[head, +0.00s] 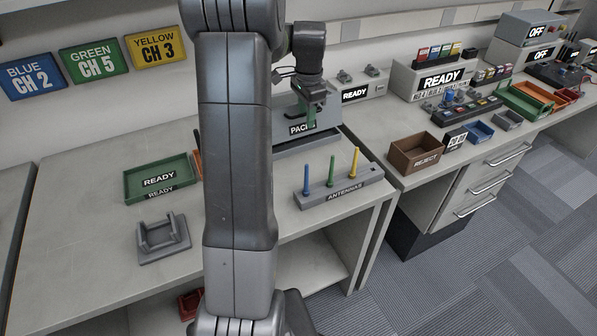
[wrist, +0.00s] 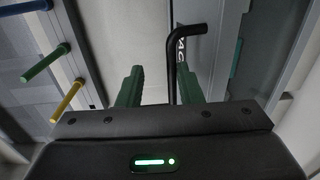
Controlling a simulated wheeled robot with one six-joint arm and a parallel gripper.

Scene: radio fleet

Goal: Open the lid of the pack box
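The grey pack box (head: 292,142) stands at the back of the bench in the head view, partly hidden behind my arm. Its white "PACK" label shows in part, and I cannot tell for sure how its lid sits. My gripper (head: 311,117) is at the front of the box, by the label. In the wrist view, the two green fingers of my gripper (wrist: 162,70) stand apart. A black bent handle (wrist: 171,62) rises between them, with a gap visible on the left; contact on the right is unclear. The labelled grey box surface (wrist: 207,62) lies behind.
An antenna rack (head: 345,192) with blue, green and yellow rods stands just in front of the box. A green READY tray (head: 160,181) and a grey cradle (head: 163,240) sit at left. A brown reject bin (head: 415,153) is on the right bench.

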